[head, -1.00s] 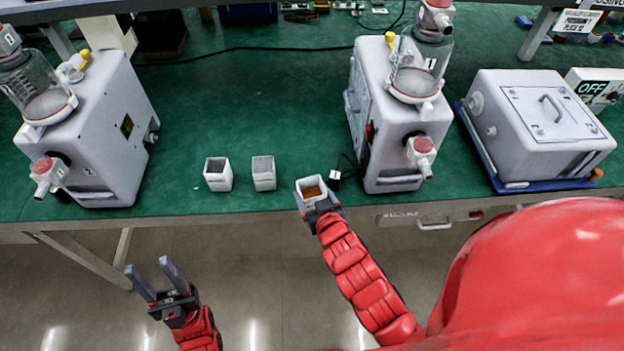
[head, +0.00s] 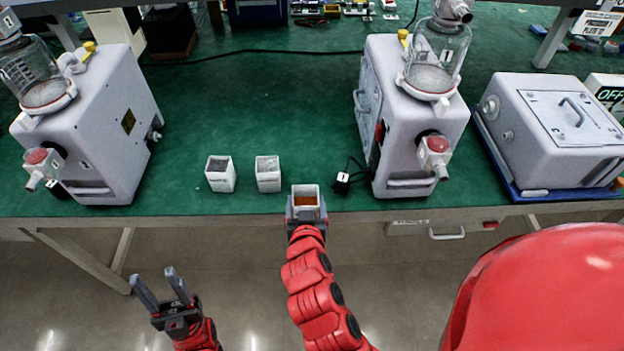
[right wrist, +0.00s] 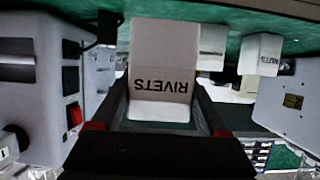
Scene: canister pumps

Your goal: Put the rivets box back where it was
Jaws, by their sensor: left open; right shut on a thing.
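The rivets box (head: 306,191) is a small white open-topped box with orange-brown contents. In the right wrist view the box (right wrist: 163,75) shows the label RIVETS, upside down in the picture. My right gripper (head: 306,211) is shut on it at the table's front edge, right of two similar boxes. I cannot tell whether its base touches the table. My left gripper (head: 160,290) is open and empty, in front of the table and below its edge in the picture.
Two white boxes with grey contents, a left one (head: 220,174) and a right one (head: 268,174), stand on the green table (head: 270,100). A black plug (head: 342,183) with cable lies between the rivets box and the right pump (head: 405,120). Another pump (head: 90,130) stands left.

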